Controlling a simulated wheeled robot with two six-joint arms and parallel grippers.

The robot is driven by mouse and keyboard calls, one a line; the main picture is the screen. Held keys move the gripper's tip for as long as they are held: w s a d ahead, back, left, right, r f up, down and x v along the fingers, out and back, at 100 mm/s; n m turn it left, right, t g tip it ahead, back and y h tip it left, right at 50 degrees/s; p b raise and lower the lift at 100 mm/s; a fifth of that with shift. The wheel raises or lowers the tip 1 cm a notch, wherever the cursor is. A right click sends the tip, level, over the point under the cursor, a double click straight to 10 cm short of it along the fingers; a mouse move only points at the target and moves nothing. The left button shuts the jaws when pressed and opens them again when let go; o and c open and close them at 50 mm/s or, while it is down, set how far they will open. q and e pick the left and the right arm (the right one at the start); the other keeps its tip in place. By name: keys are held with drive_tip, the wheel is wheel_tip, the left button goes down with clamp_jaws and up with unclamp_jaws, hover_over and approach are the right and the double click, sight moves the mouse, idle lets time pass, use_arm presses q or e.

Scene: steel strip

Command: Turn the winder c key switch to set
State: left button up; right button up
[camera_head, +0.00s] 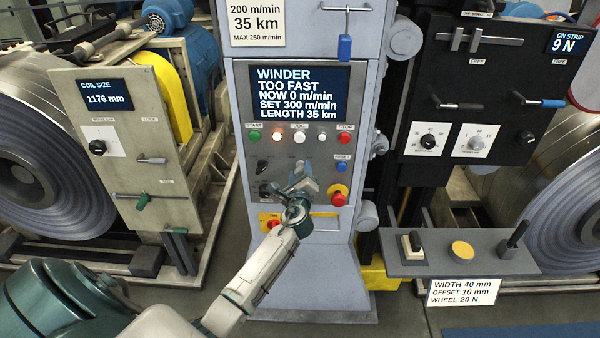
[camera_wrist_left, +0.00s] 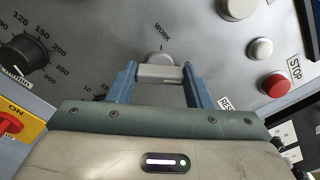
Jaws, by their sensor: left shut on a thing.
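My left gripper (camera_head: 304,178) is at the middle of this panel and hides the key switch in the head view. In the left wrist view my left gripper (camera_wrist_left: 161,76) is shut on the pale grey key switch (camera_wrist_left: 158,68), with one blue-grey finger on each side. The switch's top end lies at a tick under the label WORK (camera_wrist_left: 163,32). No SET label is readable beside it. My right gripper is not in view.
A speed knob (camera_wrist_left: 28,52) with a scale sits left of the switch. The red STOP button (camera_wrist_left: 276,85) is to its right. A red emergency button (camera_head: 339,196) and a red-yellow switch (camera_head: 271,223) are close to my arm. A grey shelf (camera_head: 465,245) stands right.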

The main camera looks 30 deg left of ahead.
use_arm(q)
drive_tip(key=shift+f, duration=0.1)
drive_tip(key=o, duration=0.9)
drive_tip(key=shift+o, duration=0.4)
drive_tip(key=shift+d, duration=0.1)
drive_tip(key=shift+s+d, duration=0.15)
drive_tip(key=shift+s, duration=0.2)
drive_tip(key=b+v, duration=0.3)
drive_tip(key=v, duration=0.7)
